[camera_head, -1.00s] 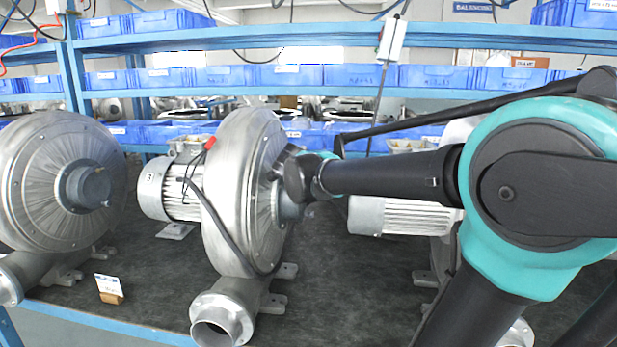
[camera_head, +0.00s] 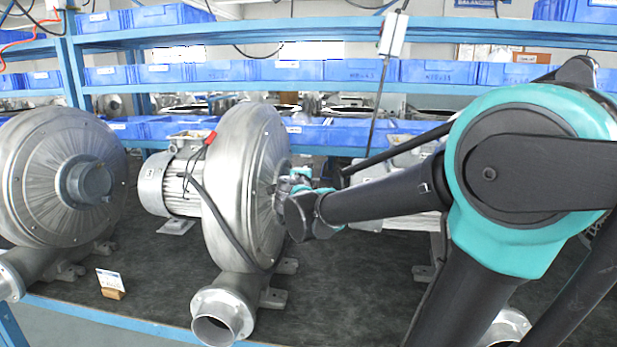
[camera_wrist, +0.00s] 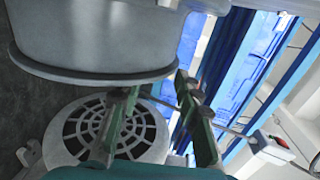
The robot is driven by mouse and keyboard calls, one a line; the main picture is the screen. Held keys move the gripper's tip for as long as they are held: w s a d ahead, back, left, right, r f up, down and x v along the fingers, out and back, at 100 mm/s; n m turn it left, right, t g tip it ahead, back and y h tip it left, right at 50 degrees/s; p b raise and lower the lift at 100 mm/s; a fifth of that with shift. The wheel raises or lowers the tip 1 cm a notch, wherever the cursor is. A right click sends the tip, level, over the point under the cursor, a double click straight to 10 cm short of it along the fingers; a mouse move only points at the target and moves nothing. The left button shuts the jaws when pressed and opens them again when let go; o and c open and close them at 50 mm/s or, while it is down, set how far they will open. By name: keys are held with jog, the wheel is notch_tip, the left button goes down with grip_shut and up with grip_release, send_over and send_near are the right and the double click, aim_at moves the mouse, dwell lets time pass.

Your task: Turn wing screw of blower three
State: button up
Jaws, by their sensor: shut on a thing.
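Blower three (camera_head: 240,180), a grey round-cased blower with a "3" on its motor (camera_head: 170,185), stands in the middle of the head view. My gripper (camera_head: 290,180) is at the hub on the right face of its casing. In the wrist view, the grey hub (camera_wrist: 95,40) fills the upper left. My gripper (camera_wrist: 154,84) has its two green fingers at the hub's rim, spaced apart and shut on the wing screw. The wing screw itself is hidden or too small to make out in both views.
Another blower (camera_head: 60,180) stands at the left, and one at the right is partly behind my arm. A small card on a wooden block (camera_head: 110,284) is near the bench's front edge. A black cable (camera_head: 215,215) hangs along blower three's casing. Blue bins (camera_head: 290,70) line the shelf behind.

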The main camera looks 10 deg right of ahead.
jog(key=o, duration=1.1)
jog(key=shift+o, duration=0.2)
jog(key=shift+s, duration=0.1)
jog(key=v, duration=0.7)
jog(key=shift+s, duration=0.15)
jog(key=shift+a, duration=0.1)
jog(key=shift+c, duration=0.6)
